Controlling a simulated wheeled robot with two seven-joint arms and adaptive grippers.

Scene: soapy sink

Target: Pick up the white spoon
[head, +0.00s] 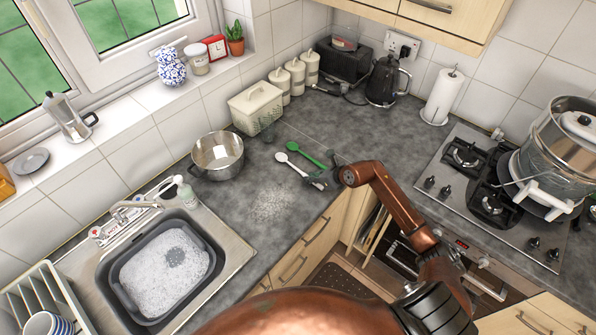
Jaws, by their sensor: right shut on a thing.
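The white spoon (294,166) lies on the grey worktop in the head view, bowl to the upper left and handle toward the lower right. A green spoon (306,154) lies beside it, on the far side. My right gripper (321,180), dark and small, comes in from the right at the counter's front edge and is shut on the handle end of the white spoon. The fingers hide that end. Whether the spoon is clear of the worktop is hard to tell. My left gripper is not in view.
A sink with a soapy grey basin (205,221) is at lower left. A gas hob (462,180) is at right. A wet foamy patch (272,203) marks the worktop near the spoons.

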